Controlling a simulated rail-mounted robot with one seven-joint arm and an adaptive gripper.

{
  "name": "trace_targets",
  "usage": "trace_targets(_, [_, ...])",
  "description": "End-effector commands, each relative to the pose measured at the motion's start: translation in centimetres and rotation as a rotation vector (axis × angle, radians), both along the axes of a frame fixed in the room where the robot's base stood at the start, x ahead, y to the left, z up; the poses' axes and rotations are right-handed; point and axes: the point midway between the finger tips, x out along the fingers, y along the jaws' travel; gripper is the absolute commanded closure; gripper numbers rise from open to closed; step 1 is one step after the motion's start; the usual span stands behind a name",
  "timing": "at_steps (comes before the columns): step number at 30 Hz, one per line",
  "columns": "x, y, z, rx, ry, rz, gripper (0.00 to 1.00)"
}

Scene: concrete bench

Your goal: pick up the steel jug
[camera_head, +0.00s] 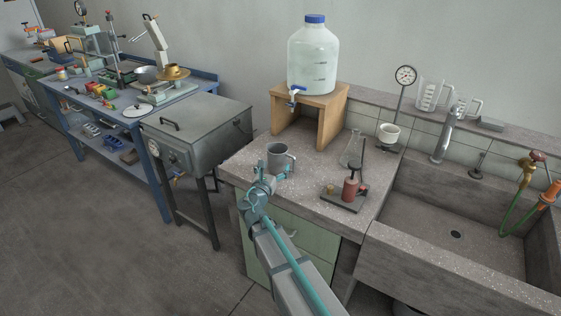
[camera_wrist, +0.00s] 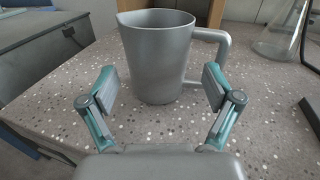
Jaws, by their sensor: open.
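The steel jug (camera_head: 280,158) is a grey metal cup with a side handle. It stands upright on the speckled concrete bench, near its left front edge. In the wrist view the jug (camera_wrist: 157,55) is at the upper middle, with its handle on the right and a small spout at the upper left. My gripper (camera_wrist: 158,88) is open, with its two teal-and-grey fingers apart on either side of the jug's lower part. The jug appears just ahead of the fingers, with no visible contact. In the head view my gripper (camera_head: 262,183) is at the bench's front edge, in front of the jug.
A wooden stand (camera_head: 318,103) bearing a large water bottle (camera_head: 313,60) is behind the jug. A glass flask (camera_head: 354,150) and a red burner-like device (camera_head: 350,188) stand to the right. A sink (camera_head: 450,225) lies further right. A metal box (camera_head: 197,128) is left.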

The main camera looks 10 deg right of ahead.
Motion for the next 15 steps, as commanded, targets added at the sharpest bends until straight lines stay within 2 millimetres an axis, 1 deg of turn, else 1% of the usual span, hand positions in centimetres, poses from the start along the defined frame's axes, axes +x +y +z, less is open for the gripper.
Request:
trace_targets(5, [1.4,-0.5,0.2,0.001,-0.001,-0.001,0.11])
trace_targets(9, [3.3,-1.3,0.4,0.001,0.000,-0.001,0.11])
trace_targets(12, [4.3,-1.9,0.3,0.000,0.000,-0.002,0.11])
trace_targets(15, [4.7,-2.1,0.3,0.000,0.000,0.000,0.11])
